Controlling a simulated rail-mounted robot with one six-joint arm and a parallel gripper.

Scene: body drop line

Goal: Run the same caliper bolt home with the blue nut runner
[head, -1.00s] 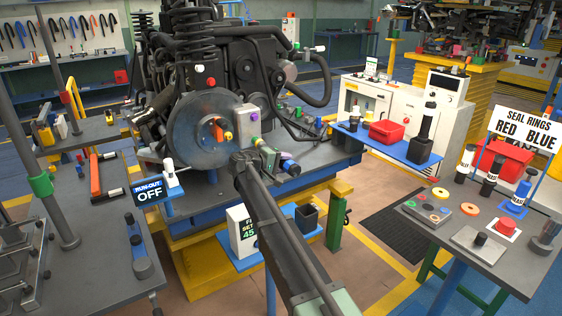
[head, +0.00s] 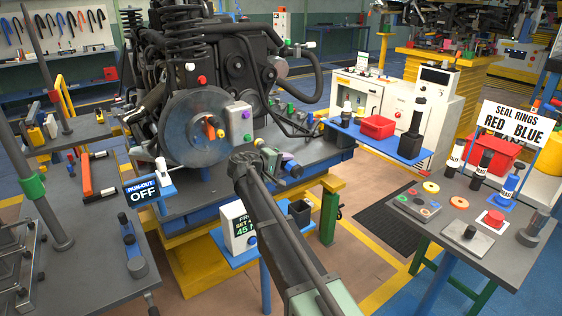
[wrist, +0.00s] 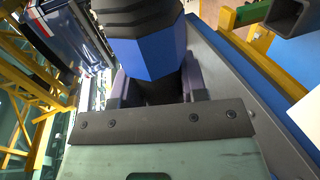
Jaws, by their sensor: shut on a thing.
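My gripper (head: 270,160) is shut on the blue nut runner (wrist: 155,55), a blue and black tool that fills the upper middle of the wrist view. In the head view its blue part (head: 293,170) shows just right of my gripper. The brake disc (head: 190,140) stands left of my gripper. The caliper (head: 236,126), a grey block with a purple knob (head: 246,114) and a green knob (head: 247,137), sits at the disc's right edge. The nut runner is apart from the caliper. The tool's working tip is hidden.
A blue tray (head: 375,137) with a red bin is to the right. The seal ring table (head: 490,240) is further right.

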